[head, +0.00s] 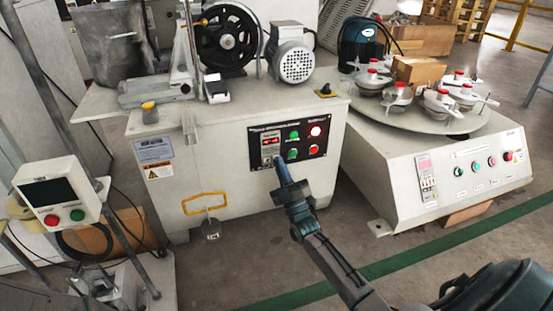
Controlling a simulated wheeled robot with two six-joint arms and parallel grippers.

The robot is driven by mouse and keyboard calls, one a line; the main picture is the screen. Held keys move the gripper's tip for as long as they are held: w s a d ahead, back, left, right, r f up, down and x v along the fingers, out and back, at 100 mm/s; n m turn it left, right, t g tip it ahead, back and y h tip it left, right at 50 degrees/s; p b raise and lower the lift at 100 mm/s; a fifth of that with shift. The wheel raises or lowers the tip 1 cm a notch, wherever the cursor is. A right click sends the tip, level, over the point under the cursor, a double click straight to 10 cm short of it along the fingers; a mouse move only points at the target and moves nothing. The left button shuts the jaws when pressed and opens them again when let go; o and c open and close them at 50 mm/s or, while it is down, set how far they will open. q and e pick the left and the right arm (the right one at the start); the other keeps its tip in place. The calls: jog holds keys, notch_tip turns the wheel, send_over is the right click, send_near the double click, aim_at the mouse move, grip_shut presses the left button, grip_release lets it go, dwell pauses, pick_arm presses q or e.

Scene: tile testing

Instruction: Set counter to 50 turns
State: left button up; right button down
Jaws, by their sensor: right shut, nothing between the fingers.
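The counter (271,141) is a small panel unit with a red lit display, set in the black control panel (318,131) on the front of the light grey machine. Green and red buttons sit to its right on the same panel. My right gripper (278,162) is shut and empty. Its tip is at the lower edge of the counter and covers part of it; I cannot tell whether it touches. The digits are too small to read. My left gripper is not in view.
A second machine (470,190) with a round table of several red-topped pots stands at the right. A control box (59,192) on a stand is at the left. Open floor lies in front.

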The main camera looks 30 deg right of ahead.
dwell(0.3)
jog(key=shift+s+a+p, duration=0.2)
jog(key=shift+s+p, duration=0.5)
jog(key=s+p, duration=0.1)
jog(key=s, duration=0.1)
jog(key=s+a+p, duration=0.1)
jog(key=s+p, duration=0.1)
jog(key=s, duration=0.1)
jog(key=shift+a, duration=0.1)
